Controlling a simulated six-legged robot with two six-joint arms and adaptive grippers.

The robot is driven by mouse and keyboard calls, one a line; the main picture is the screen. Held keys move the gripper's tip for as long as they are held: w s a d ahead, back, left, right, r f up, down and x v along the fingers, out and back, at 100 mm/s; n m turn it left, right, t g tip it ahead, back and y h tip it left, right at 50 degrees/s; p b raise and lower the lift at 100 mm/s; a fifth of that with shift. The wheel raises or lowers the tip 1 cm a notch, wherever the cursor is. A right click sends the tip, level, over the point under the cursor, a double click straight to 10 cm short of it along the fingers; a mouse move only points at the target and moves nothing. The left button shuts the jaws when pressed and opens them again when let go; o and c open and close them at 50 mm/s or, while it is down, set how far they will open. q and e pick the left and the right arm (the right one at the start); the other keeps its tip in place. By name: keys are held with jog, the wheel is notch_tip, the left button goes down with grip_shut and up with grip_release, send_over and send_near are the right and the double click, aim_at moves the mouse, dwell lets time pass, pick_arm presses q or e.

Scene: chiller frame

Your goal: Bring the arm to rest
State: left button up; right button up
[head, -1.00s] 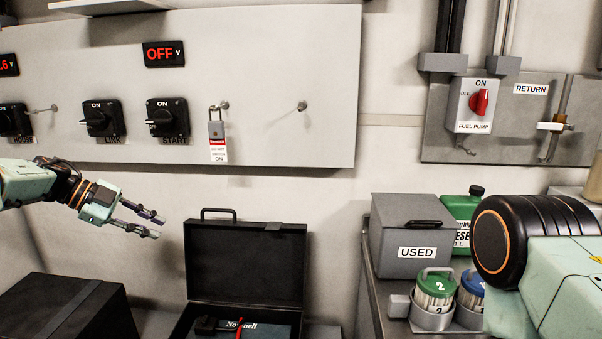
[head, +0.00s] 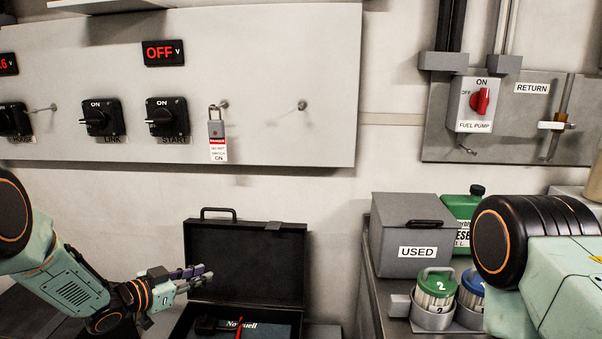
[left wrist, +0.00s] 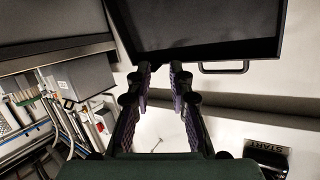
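My left arm comes in at the lower left of the head view. Its gripper (head: 194,279) is in front of the open black case (head: 245,262), at the left part of its raised lid. In the left wrist view the two fingers (left wrist: 161,70) stand apart with nothing between them, so the gripper is open and empty. The dark case lid (left wrist: 205,25) shows beyond the fingertips there. Of my right arm only a thick black and pale green link shows at the right of the head view. Its gripper is out of the picture.
A wall panel (head: 270,70) with switches and a hanging padlock (head: 216,130) is above. A grey USED box (head: 408,245), a green canister (head: 462,212) and a green-topped filter (head: 436,284) stand on the right. The wall strip between panel and case is clear.

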pick_arm(q)
jog(key=s+d+f+n+g+y, duration=0.1)
jog(key=s+f+n+g+y, duration=0.25)
jog(key=s+f, duration=0.6)
jog(key=s+d+f+n+g+y, duration=0.15)
jog(key=s+f+n, duration=0.25)
jog(key=s+f, duration=0.55)
jog(key=s+a+r+n+g+y, duration=0.1)
jog(key=s+g+y, duration=0.2)
jog(key=s, duration=2.7)
jog(key=g, duration=0.4)
jog(key=shift+n, duration=0.35)
jog(key=shift+r, duration=0.1)
